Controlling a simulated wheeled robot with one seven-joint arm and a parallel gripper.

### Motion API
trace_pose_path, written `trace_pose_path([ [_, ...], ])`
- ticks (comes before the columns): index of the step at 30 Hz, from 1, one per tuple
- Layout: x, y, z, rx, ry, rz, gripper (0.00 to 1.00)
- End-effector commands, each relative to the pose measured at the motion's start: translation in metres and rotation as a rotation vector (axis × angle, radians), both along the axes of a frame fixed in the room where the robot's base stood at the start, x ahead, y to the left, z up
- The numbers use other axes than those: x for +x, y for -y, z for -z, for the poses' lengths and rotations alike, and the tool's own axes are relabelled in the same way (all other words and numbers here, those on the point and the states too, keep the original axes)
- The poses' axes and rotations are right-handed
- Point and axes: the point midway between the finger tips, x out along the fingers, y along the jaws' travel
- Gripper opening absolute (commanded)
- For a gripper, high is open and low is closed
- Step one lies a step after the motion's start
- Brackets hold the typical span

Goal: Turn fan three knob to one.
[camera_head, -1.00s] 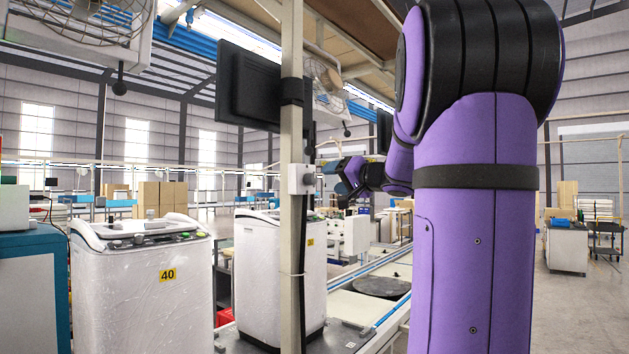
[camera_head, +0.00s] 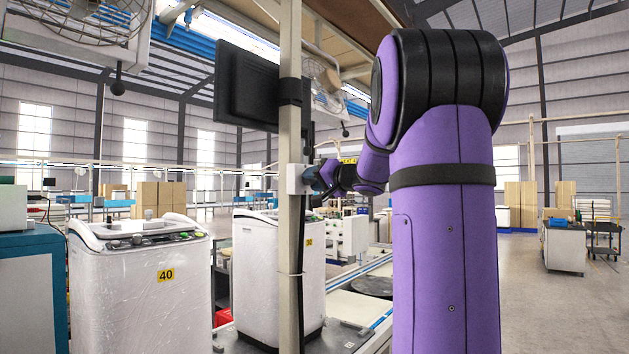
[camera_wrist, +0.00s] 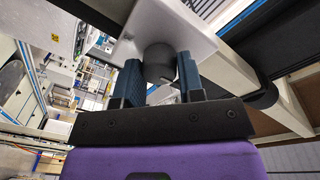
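A white control box (camera_head: 295,179) is fixed to the upright post at about mid-height. In the wrist view the white box (camera_wrist: 190,28) carries a dark round knob (camera_wrist: 158,60) with a pale mark on its edge. My gripper (camera_head: 316,178) is at the right side of the box in the head view. In the wrist view my gripper's (camera_wrist: 160,78) two blue fingers stand apart, one on each side of the knob. I cannot tell whether they touch it. The knob is hidden in the head view, and no fan number or dial setting can be read.
The post (camera_head: 290,120) and a dark monitor (camera_head: 247,88) are close to my arm. Fans hang at the upper left (camera_head: 80,18) and behind the post (camera_head: 325,82). White washers (camera_head: 140,285) (camera_head: 262,270) stand below. The floor at the right is fairly clear.

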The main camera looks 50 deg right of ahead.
Motion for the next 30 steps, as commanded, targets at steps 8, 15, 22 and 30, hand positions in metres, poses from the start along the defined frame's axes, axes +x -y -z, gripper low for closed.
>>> trace_pose_path([
  [8,-0.0003,0.0003,0.0003,0.008,-0.001,0.0,0.12],
  [15,-0.0001,0.0001,0.0003,0.088,-0.008,0.001,0.12],
  [22,0.0,0.0002,-0.0001,0.26,-0.021,0.0,0.12],
  [30,0.0001,0.0007,-0.0001,0.515,-0.042,0.0,0.12],
])
